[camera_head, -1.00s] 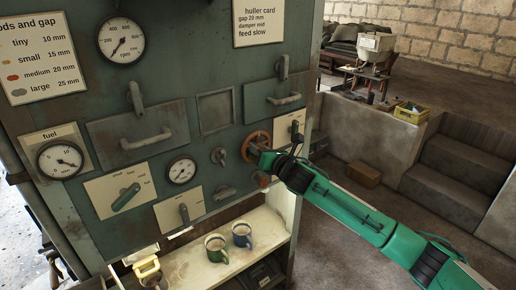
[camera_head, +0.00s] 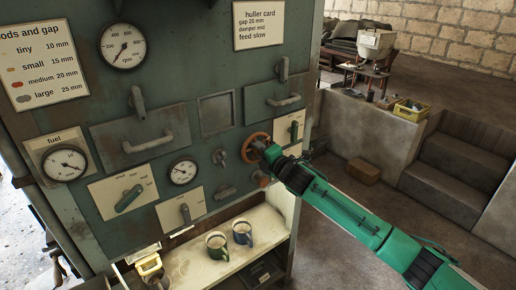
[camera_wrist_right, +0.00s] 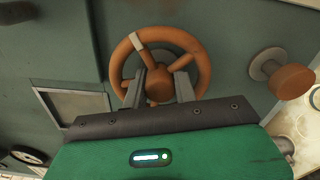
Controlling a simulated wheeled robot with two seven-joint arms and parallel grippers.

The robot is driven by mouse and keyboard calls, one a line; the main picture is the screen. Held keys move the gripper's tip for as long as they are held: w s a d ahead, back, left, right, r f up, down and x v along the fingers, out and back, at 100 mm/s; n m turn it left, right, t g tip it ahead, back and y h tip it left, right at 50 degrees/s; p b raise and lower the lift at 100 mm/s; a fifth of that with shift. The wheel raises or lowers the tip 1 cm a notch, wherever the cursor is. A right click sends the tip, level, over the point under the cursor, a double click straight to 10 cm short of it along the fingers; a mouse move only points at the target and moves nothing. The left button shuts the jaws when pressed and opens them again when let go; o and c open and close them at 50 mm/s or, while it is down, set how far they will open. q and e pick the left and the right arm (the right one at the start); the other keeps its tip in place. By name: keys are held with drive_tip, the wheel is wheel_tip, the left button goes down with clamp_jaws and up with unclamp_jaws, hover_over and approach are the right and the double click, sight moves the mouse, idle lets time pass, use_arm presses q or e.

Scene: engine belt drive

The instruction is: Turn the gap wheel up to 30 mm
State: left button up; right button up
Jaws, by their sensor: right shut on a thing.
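The gap wheel, an orange-brown handwheel (camera_head: 250,138), is mounted on the green-grey machine panel, right of the middle. In the right wrist view the wheel (camera_wrist_right: 203,68) shows its spokes, round hub and a pale mark on the upper left rim. My right gripper (camera_head: 266,152) reaches it from the right. In the right wrist view its two fingers (camera_wrist_right: 159,86) stand on either side of the hub and are shut on the wheel. A small dial (camera_head: 183,170) sits lower left of the wheel; its scale is too small to read. My left gripper is not in view.
An orange-brown knob (camera_wrist_right: 290,81) sticks out right of the wheel. Levers and drawer handles (camera_head: 148,139) project from the panel. Two mugs (camera_head: 242,234) stand on the shelf below. A huller card (camera_head: 259,24) reads gap 20 mm. Open floor lies to the right.

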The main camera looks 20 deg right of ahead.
drive_tip(key=m, duration=0.5)
drive_tip(key=shift+m+p, duration=0.4)
drive_tip(key=m, duration=0.6)
drive_tip(key=shift+p, duration=0.35)
drive_tip(key=m, duration=0.6)
drive_tip(key=shift+f+m, duration=0.15)
drive_tip(key=shift+m, duration=0.15)
drive_tip(key=m, duration=0.5)
drive_tip(key=shift+m+p, duration=0.3)
drive_tip(key=o, duration=0.7)
drive_tip(key=shift+s, duration=0.1)
